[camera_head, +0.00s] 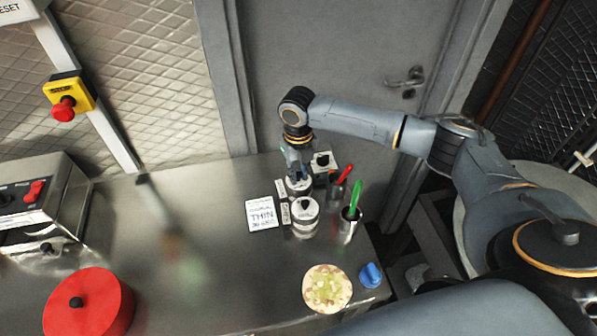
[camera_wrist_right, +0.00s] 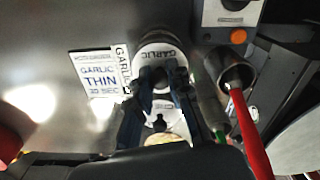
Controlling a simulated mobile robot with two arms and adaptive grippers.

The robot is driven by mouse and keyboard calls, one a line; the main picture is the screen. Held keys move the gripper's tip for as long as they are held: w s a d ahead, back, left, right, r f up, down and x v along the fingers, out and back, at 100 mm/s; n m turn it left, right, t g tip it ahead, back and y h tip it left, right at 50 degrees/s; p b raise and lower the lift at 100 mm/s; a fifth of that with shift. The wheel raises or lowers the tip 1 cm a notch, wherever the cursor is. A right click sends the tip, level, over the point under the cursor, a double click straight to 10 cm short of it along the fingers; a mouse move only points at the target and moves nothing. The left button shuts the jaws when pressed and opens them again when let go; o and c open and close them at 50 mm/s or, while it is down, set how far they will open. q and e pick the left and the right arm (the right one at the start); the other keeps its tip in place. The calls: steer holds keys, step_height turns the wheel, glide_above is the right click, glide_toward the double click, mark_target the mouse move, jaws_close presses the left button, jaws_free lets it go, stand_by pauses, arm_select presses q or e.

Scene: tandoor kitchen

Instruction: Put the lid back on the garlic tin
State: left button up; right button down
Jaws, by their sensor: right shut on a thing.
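My right gripper (camera_head: 297,170) points down over a pale tin (camera_head: 299,187) on the steel counter and is shut on a lid. In the right wrist view the gripper (camera_wrist_right: 160,84) has a white lid (camera_wrist_right: 160,50) marked GARLIC between and beyond its fingers. The fingers hide much of it, so I cannot tell whether it rests on the tin or sits just above. A second pale tin (camera_head: 305,222) with a dark knob on top stands nearer. My left gripper is not in view.
A GARLIC THIN card (camera_head: 262,213) lies left of the tins. Metal cups with a red handle (camera_head: 344,174) and a green handle (camera_head: 355,195) stand close on the right. A round flatbread (camera_head: 327,288) and a blue knob (camera_head: 370,275) are nearer the front edge.

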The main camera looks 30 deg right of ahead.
steer(key=shift+p, duration=0.35)
stand_by(0.6)
steer(key=c, duration=0.7)
jaws_free()
steer(key=shift+r+p, duration=2.45)
steer(key=shift+r, duration=1.05)
jaws_close()
